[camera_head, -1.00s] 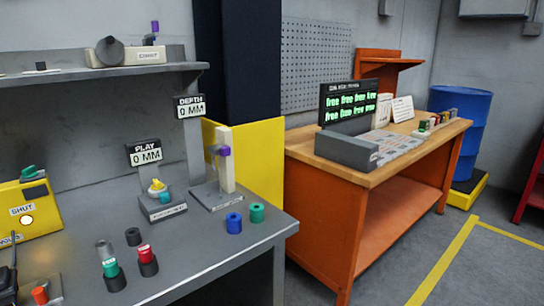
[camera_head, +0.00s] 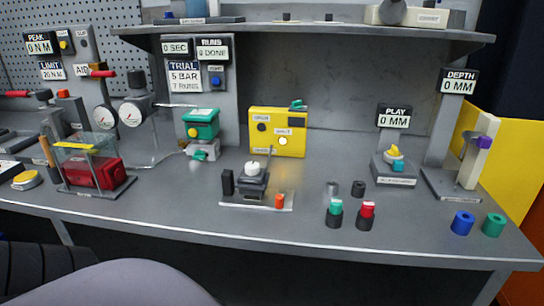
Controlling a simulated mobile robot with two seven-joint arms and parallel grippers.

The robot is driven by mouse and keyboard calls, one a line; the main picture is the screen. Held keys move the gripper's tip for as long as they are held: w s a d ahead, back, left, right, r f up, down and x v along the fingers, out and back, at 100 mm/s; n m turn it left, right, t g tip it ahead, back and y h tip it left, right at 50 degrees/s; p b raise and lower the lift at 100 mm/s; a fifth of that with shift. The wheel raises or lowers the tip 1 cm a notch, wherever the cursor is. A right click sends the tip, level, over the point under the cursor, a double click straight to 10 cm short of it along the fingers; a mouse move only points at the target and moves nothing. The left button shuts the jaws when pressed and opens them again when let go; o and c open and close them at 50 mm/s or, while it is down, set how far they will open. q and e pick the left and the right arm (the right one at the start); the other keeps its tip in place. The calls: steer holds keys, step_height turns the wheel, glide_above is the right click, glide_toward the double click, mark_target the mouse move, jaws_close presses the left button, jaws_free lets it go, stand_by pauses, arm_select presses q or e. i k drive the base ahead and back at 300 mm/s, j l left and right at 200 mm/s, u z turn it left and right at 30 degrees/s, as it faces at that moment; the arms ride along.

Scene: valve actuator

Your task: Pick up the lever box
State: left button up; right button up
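No object is labelled as a lever box. The yellow box (camera_head: 264,145) stands at the back of the grey bench, with small labels, a lit round lamp and a green lever-like piece (camera_head: 297,104) at its top right. A green box (camera_head: 201,118) with a yellow knob stands to its left, on a grey body with a green handle below; I cannot tell which of the two is meant. Neither gripper is in view, and nothing touches either box.
A fixture (camera_head: 256,184) with an orange knob stands in front of the yellow box. Green-topped and red-topped cylinders (camera_head: 366,213) stand to the right. A clear-covered red device (camera_head: 94,174) is at left. A shelf (camera_head: 320,34) overhangs the back. The bench front is mostly clear.

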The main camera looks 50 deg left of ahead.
mark_target(248, 192)
steer(key=u, duration=1.6)
